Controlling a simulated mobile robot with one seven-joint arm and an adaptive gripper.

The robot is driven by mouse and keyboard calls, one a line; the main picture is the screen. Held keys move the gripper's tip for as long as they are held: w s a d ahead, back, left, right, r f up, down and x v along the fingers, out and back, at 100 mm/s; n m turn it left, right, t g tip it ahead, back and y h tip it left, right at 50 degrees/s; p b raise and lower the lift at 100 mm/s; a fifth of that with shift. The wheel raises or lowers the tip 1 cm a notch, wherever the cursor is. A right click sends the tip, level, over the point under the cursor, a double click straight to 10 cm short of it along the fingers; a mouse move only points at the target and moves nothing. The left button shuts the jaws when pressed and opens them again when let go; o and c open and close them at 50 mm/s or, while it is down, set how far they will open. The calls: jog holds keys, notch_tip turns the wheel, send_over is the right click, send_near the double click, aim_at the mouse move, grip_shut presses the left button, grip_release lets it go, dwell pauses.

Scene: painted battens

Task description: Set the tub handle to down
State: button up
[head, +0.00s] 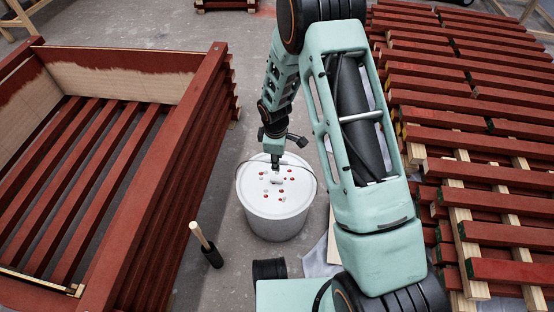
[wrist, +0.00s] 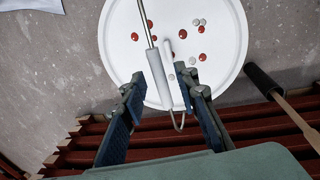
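The white tub (head: 275,215) stands on the concrete floor, its pale top dotted with red and grey spots. Its top also fills the upper middle of the wrist view (wrist: 225,65). The thin wire handle (head: 306,166) arcs near the tub's far rim in the head view. In the wrist view the handle's white grip (wrist: 158,78) lies between my fingers; its exact tilt is hard to tell. My gripper (wrist: 163,88) is open, its blue-padded fingers apart on both sides of the grip. In the head view my gripper (head: 276,164) is over the tub's far side.
A red slatted batten frame (head: 170,165) stands left of the tub. Stacked red battens (head: 470,140) fill the right. A wooden-handled brush or roller (head: 207,246) stands left of the tub's front. A pale sheet (head: 320,262) lies on the floor at the front right.

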grip_shut()
jog(key=shift+s, duration=0.25)
dwell(0.4)
